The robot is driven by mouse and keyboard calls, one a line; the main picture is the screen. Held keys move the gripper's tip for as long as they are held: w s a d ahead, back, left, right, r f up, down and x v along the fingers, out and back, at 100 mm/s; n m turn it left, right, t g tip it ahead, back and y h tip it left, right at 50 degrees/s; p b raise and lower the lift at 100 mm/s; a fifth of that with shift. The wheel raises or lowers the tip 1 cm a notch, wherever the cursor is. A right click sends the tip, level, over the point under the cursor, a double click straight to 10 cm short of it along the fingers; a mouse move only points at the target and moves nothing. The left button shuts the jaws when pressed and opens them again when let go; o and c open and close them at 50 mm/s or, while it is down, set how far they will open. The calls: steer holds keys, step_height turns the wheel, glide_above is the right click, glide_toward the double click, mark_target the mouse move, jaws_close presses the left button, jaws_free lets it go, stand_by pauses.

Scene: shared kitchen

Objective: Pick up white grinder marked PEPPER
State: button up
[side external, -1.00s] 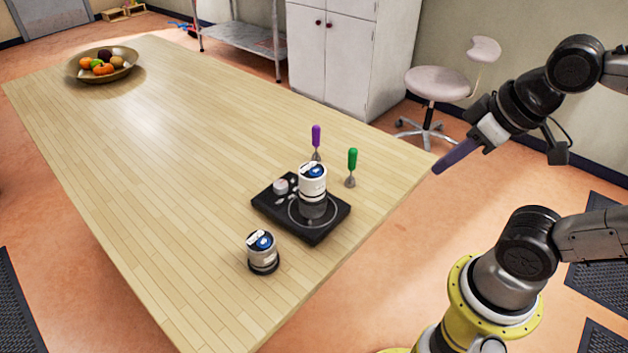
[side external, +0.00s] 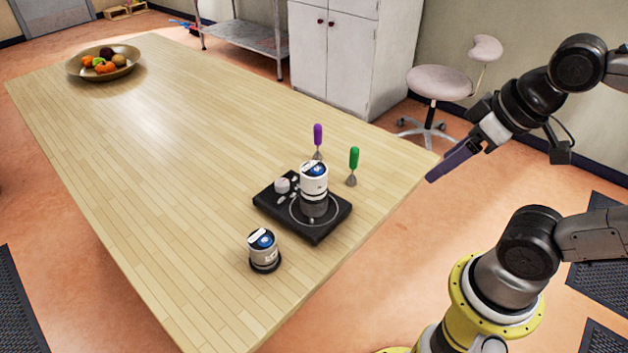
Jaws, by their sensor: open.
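Two white, blue-topped cylinders that look like grinders are in the side external view. The taller grinder (side external: 313,181) stands upright on a black square appliance (side external: 275,209) with a round ring on top. The shorter grinder (side external: 263,252) stands upright on the bare table, in front and to the left of the appliance. The print on both is too small to read, so I cannot tell which is marked PEPPER. My gripper (side external: 431,177), with purple fingers, is open and empty. It is at the right, by the table's right corner, apart from both grinders.
A purple-handled tool (side external: 318,140) and a green-handled tool (side external: 353,163) stand upright behind the appliance. A fruit bowl (side external: 76,68) sits at the table's far left end. The wooden table (side external: 170,150) is clear between. A stool (side external: 439,83) and a white cabinet (side external: 345,65) stand beyond.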

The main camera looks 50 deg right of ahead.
steer(key=o, duration=0.3)
step_height(320, 180, up, 8)
steer(key=m+g, duration=0.5)
steer(key=m, duration=0.8)
glide_above(314, 167)
steer(key=shift+g, duration=0.3)
step_height(314, 167, down, 10)
steer(key=shift+a+r, duration=0.15)
steer(key=shift+f, duration=2.9)
